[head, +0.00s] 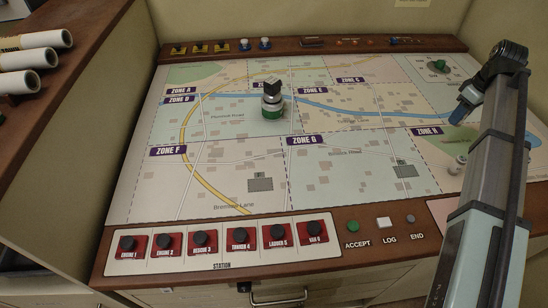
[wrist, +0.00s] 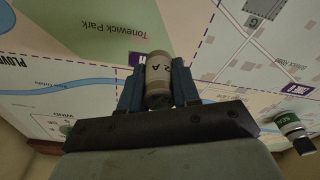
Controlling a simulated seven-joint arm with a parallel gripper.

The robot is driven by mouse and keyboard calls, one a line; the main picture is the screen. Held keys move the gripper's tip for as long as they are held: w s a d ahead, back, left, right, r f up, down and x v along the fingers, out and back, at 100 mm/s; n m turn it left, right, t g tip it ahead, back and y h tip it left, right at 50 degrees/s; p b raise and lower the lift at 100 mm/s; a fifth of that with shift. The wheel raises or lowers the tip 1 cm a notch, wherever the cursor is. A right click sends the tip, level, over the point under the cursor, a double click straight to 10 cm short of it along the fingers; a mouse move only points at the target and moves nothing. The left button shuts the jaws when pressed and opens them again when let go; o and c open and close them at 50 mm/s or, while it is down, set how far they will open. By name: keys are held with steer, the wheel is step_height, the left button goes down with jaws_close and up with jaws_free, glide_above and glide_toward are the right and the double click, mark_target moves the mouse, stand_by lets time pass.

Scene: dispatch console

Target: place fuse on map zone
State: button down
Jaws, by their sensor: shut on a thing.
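The fuse (wrist: 158,82) is a small beige-grey cylinder with dark print that seems to read "2 A". My gripper (wrist: 158,66) is shut on it, with one blue finger on each side. In the head view my gripper (head: 466,108) is over the right part of the map (head: 250,205), above the ZONE H area; the fuse cannot be made out clearly there. The map has dashed lines and purple zone labels, including ZONE A, D, E, C, F, G and H. The gap between fuse and map is hard to judge.
A green-and-grey cylinder with a black top (head: 271,104) stands mid-map; it also shows in the wrist view (wrist: 287,123). A green knob (head: 439,65) sits at the map's upper right. Rolled papers (head: 30,60) lie at left.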

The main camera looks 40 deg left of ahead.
steer(key=s+a+n, duration=0.1)
steer(key=s+a, duration=0.2)
steer(key=a, duration=0.6)
steer(key=s+a+n, duration=0.2)
steer(key=s+a, duration=0.1)
steer(key=a, duration=0.6)
steer(key=m, duration=0.2)
glide_above(251, 162)
steer(key=shift+d+f, duration=0.2)
steer(key=shift+f, duration=4.7)
steer(key=shift+f, duration=0.1)
steer(key=c, duration=0.8)
jaws_free()
